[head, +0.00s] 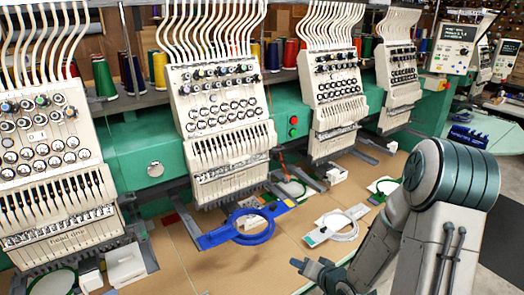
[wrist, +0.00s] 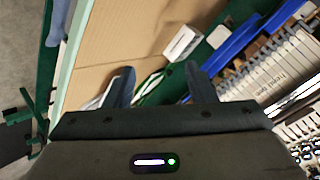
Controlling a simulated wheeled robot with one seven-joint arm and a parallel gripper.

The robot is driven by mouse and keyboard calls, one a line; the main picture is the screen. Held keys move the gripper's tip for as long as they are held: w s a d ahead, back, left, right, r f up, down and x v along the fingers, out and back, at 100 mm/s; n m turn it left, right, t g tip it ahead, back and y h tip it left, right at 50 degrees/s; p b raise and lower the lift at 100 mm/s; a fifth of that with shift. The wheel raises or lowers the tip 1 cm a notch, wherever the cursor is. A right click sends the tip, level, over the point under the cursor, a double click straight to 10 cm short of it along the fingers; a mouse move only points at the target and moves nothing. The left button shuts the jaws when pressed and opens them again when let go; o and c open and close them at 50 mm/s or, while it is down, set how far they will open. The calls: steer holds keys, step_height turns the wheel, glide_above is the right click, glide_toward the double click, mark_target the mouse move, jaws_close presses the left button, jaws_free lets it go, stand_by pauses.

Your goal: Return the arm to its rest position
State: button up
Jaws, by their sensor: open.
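My gripper (head: 318,268) is low in the head view, above the front part of the tan worktable (head: 190,265). My arm comes in from the right of that view. In the wrist view my gripper (wrist: 160,84) shows two dark fingers spread apart with nothing between them.
A green embroidery machine (head: 155,168) with several white heads (head: 222,100) spans the back of the table. A control panel (head: 455,48) stands at upper right.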

steer(key=s+d+r+n+g+h+b, duration=0.1)
steer(key=s+d+r+h, duration=0.15)
steer(key=r, duration=0.25)
steer(key=s+d+r+n+g+h, duration=0.1)
steer(key=s+d+r+g+h, duration=0.1)
steer(key=d+r+h, duration=0.3)
steer(key=s+a+r+n+g+y, duration=0.1)
steer(key=s+a+r, duration=0.1)
steer(key=s+r, duration=0.3)
steer(key=s+a+r+g+y+b, duration=0.1)
steer(key=s+r, duration=0.4)
steer(key=s, duration=0.5)
steer(key=shift+s+a+n+g, duration=0.15)
steer(key=shift+a+n+g, duration=0.25)
steer(key=shift+a, duration=0.4)
steer(key=shift+f, duration=0.1)
steer(key=shift+c, duration=1.3)
steer(key=shift+d, duration=0.15)
